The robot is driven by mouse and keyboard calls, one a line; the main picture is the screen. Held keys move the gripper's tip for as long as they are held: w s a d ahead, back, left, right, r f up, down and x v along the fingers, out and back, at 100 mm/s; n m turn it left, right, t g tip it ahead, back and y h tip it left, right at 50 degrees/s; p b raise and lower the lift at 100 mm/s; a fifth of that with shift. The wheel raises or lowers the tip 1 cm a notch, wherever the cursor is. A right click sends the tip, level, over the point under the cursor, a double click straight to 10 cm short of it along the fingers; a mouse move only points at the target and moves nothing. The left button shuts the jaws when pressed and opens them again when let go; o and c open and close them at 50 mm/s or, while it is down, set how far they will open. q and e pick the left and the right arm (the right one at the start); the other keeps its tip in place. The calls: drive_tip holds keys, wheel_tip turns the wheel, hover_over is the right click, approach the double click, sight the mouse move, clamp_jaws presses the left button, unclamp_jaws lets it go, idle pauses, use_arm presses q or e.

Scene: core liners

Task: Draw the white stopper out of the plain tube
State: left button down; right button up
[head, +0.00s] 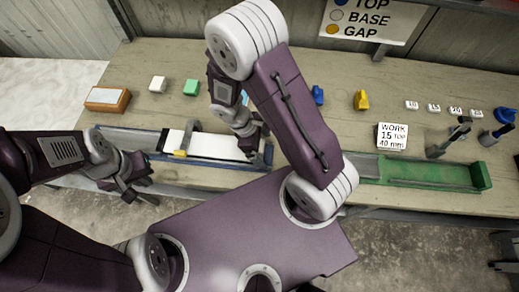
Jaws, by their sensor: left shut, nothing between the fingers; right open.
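A long white tube (215,146) lies in a blue-edged channel (128,136) on the table, left of centre. I cannot make out a white stopper at either end of it; its right end is partly hidden by my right arm. My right gripper (256,146) is open, right at the tube's right end, and I cannot tell whether it touches anything. My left gripper (143,192) is shut and empty, near the table's front edge, below and left of the tube.
A grey clamp (188,134) with a yellow part crosses the tube. An orange box (107,99), a white block (157,84) and a green block (191,88) stand behind. A green channel (425,173), small blue and yellow pieces (361,100) and a sign (392,136) reading "WORK 15 TOP 40 mm" are right.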

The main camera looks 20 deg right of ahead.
drive_tip(key=v, duration=0.9)
